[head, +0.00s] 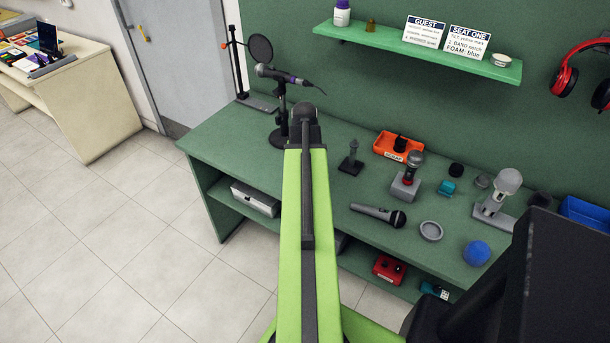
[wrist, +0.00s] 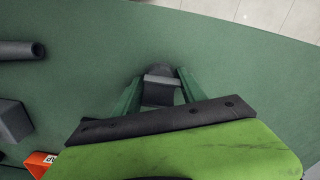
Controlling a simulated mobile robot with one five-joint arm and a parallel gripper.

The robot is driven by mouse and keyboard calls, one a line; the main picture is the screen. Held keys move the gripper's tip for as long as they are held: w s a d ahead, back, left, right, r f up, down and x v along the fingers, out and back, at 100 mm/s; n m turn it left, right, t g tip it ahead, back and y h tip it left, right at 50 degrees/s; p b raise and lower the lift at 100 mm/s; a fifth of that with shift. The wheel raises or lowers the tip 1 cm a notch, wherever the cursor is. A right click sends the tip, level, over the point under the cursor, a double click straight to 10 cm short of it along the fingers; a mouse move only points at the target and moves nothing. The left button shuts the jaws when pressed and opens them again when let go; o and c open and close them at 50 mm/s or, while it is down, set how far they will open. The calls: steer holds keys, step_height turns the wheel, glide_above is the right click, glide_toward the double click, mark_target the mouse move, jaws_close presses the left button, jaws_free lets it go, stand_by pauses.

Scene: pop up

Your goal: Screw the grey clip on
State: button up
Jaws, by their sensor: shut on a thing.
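In the wrist view my gripper (wrist: 160,82) is shut on a dark grey piece (wrist: 161,91), which sits between its two green fingers. It looks like the grey clip, but my gripper hides much of it. In the head view my arm reaches over the bench and hides the held piece. A small dark stand (head: 351,159) with a bare upright post stands on the bench to the right of my arm.
On the green bench (head: 225,135), a microphone on a stand (head: 281,90) is behind my arm. An orange tray (head: 393,143), a microphone in a grey block (head: 406,187), a lying microphone (head: 378,214), a grey ring (head: 431,231) and a blue ball (head: 477,253) are right.

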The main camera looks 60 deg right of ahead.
steer(key=shift+c, duration=0.3)
step_height(320, 180, up, 5)
steer(key=p, duration=0.4)
steer(key=shift+f+p, duration=0.2)
steer(key=shift+p, duration=0.1)
steer(key=shift+r, duration=0.1)
